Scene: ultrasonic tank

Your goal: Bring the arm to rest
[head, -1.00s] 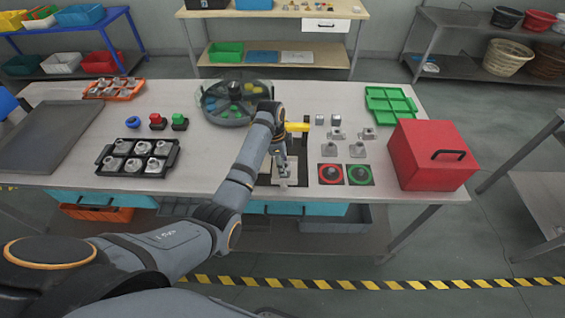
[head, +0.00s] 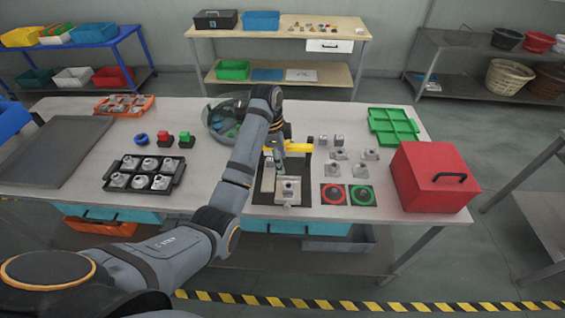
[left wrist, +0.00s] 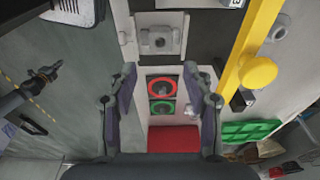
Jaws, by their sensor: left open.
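My left arm reaches over the table (head: 215,165) from the lower left. My left gripper (head: 275,160) is above the dark fixture plate, just behind a grey metal part (head: 288,192). In the left wrist view the two fingers of the left gripper (left wrist: 160,85) are apart with nothing between them. The metal part (left wrist: 160,40) lies beyond the fingertips in that view, apart from them. My right gripper (left wrist: 42,78) shows small at the left of the left wrist view, over the floor; its jaws are too small to read. It is not in the head view.
A yellow bar (head: 298,147) stands close beside the left gripper. Red (head: 333,194) and green (head: 361,195) ringed pads, loose metal parts and a red box (head: 432,177) are to the right. A round tank (head: 224,118) is behind the arm; a black tray (head: 145,173) is left.

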